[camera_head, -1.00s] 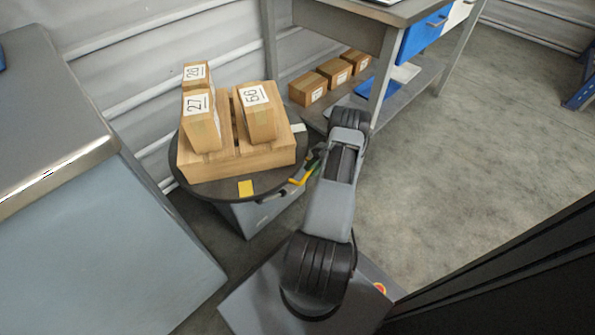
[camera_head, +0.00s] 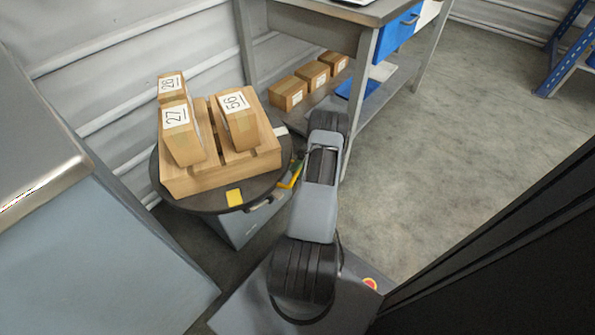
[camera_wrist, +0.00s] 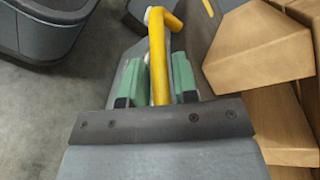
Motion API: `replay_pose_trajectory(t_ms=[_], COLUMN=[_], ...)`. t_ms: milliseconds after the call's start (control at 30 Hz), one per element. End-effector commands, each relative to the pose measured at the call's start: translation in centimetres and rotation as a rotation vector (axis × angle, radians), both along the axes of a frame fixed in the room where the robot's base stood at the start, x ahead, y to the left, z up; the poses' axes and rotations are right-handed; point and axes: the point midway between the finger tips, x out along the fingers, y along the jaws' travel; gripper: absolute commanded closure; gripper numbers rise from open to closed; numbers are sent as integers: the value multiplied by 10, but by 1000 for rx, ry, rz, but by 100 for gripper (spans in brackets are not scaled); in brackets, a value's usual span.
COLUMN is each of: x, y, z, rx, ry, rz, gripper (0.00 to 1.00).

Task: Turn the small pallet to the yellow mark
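The small pallet (camera_head: 200,181) is light wood and lies on a dark round turntable (camera_head: 208,208). It carries cardboard boxes labelled 28 (camera_head: 171,88), 27 (camera_head: 181,134) and 56 (camera_head: 238,122). A yellow handle (camera_head: 290,178) sticks out at the turntable's right side. In the wrist view, the green fingers of my gripper (camera_wrist: 159,76) lie close on both sides of the yellow handle (camera_wrist: 158,40) and appear shut on it. In the head view my arm partly hides the gripper.
A grey cabinet (camera_head: 90,240) stands close on the left. A workbench (camera_head: 345,30) with boxes on its lower shelf (camera_head: 310,75) stands behind my arm. A corrugated wall (camera_head: 110,40) is behind the turntable. Open floor (camera_head: 440,130) lies to the right.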

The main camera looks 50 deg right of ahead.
Motion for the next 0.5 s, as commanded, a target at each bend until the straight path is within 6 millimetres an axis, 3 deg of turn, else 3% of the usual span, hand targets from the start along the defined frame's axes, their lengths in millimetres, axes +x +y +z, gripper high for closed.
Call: replay_pose_trajectory(t_ms=[167,333,467,500], x=[0,1,-13,-18], y=[0,0,14,18], z=[7,36,66,75], rx=[0,-1,3,3], ry=[-1,-2,-3,-2], rz=[0,2,1,1], gripper=[73,73,42,62])
